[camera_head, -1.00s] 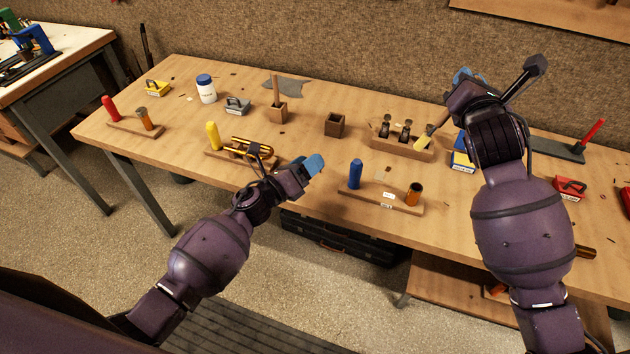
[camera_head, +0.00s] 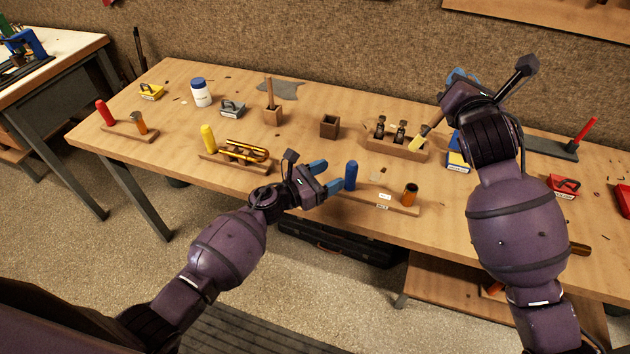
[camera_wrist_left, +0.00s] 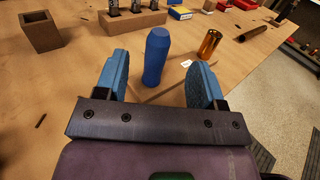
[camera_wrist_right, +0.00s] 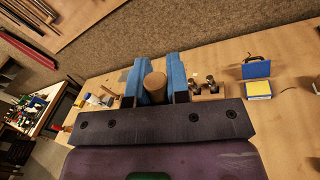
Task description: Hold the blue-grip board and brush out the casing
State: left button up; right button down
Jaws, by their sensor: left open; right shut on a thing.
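The blue-grip board (camera_head: 376,202) lies near the table's front edge. Its blue grip (camera_head: 351,175) stands upright at the left end and the brass casing (camera_head: 410,193) stands at the right end. My left gripper (camera_head: 328,177) is open just left of the blue grip. In the left wrist view the grip (camera_wrist_left: 157,58) shows between the spread fingers, with a gap on both sides. My right gripper (camera_wrist_right: 158,72) is shut on the brush, whose round wooden handle end (camera_wrist_right: 155,86) shows between the fingers. The brush's pale bristles (camera_head: 416,142) point down-left near the wooden block.
A wooden block (camera_head: 396,147) with small dark-topped pieces stands behind the board. A yellow-grip board (camera_head: 232,160) is to the left, a red-grip one (camera_head: 122,131) farther left. An empty wooden box (camera_head: 330,126) stands at the middle. Blue-and-yellow (camera_head: 458,160) and red (camera_head: 563,185) items lie right.

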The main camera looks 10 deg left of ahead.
aim_at(347, 167)
pick_arm(q)
jog(key=x, duration=0.7)
jog(key=shift+w+d, duration=0.1)
